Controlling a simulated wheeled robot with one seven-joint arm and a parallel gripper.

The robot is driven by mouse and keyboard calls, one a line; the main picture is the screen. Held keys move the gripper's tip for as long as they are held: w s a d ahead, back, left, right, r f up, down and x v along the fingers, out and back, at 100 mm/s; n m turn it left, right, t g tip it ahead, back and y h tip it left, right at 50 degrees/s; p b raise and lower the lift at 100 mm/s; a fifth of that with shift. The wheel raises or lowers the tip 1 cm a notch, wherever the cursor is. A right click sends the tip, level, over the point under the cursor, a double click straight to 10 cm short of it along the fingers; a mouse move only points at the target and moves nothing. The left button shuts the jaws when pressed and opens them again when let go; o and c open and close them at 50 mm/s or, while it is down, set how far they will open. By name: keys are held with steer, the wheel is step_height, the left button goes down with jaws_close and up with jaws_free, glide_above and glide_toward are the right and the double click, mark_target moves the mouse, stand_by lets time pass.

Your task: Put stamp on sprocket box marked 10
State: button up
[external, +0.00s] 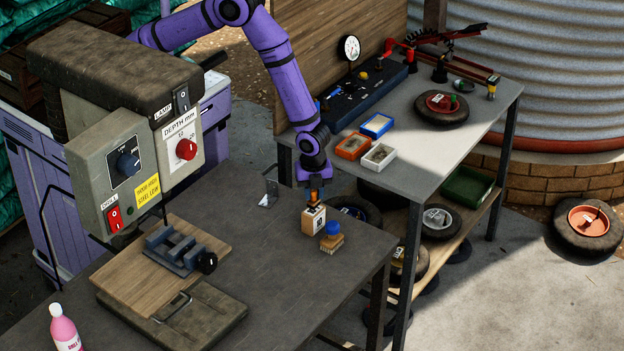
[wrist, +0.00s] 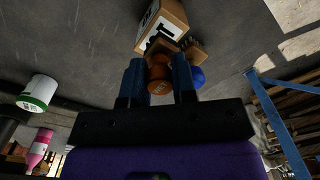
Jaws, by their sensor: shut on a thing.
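My gripper (external: 314,188) is over the right part of the dark workbench, its fingers pointing down. In the wrist view its two blue fingers (wrist: 159,76) are shut on the brown-orange knob of the stamp (wrist: 159,86). The stamp's base is partly hidden by the knob. A tan box (external: 313,221) with a white label stands upright on the bench just below the gripper. The box also shows in the wrist view (wrist: 172,14), beyond the stamp. Its number is not readable. I cannot tell whether stamp and box touch.
A brush with a blue knob (external: 332,239) stands close beside the box. A small metal bracket (external: 268,194) is to the left. A vise (external: 180,250) on a wooden board and a drill press (external: 130,140) fill the left side. A pink bottle (external: 65,330) stands at front left.

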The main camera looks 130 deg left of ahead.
steer(key=shift+f, duration=0.55)
steer(key=shift+f, duration=0.1)
steer(key=o, duration=0.9)
